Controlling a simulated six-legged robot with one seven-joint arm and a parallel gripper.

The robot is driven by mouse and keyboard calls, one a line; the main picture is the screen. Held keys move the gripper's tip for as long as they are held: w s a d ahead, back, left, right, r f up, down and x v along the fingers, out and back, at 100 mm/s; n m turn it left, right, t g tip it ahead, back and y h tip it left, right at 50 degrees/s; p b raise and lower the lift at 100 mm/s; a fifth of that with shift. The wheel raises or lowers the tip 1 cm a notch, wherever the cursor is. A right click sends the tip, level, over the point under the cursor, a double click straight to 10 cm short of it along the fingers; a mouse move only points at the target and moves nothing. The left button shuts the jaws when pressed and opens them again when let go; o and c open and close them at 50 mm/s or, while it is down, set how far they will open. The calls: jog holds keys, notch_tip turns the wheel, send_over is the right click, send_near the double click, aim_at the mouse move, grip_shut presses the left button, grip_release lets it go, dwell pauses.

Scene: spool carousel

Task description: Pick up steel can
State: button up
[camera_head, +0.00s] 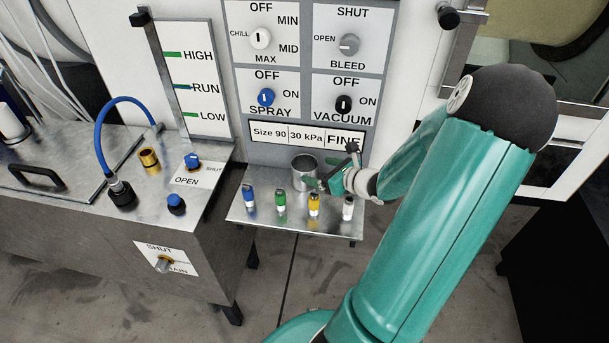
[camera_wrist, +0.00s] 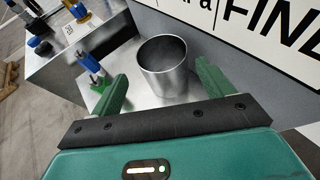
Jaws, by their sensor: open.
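The steel can (camera_head: 304,176) is an open-topped shiny cylinder standing upright on the small metal shelf (camera_head: 262,224), near its back edge. In the wrist view the can (camera_wrist: 164,72) stands ahead of my gripper (camera_wrist: 160,88), roughly between its two green fingers. My gripper is open and holds nothing. In the head view my gripper (camera_head: 322,184) is at the can's right side, partly overlapping it. I cannot tell whether a finger touches the can. The can's lower right part is partly hidden in the head view.
A blue-topped bottle (camera_head: 249,197), a green one (camera_head: 280,200), a yellow one (camera_head: 314,204) and a white one (camera_head: 348,207) stand along the shelf's front. The control panel (camera_head: 305,80) rises behind. A metal bench (camera_head: 100,220) with a blue hose (camera_head: 104,128) is at left.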

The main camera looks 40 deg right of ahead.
aim_at(310, 165)
jog(key=x, duration=0.5)
jog(key=shift+w+d, duration=0.15)
jog(key=shift+d, duration=0.05)
jog(key=shift+c, duration=0.4)
jog(key=c, duration=1)
jog(key=shift+r, duration=0.2)
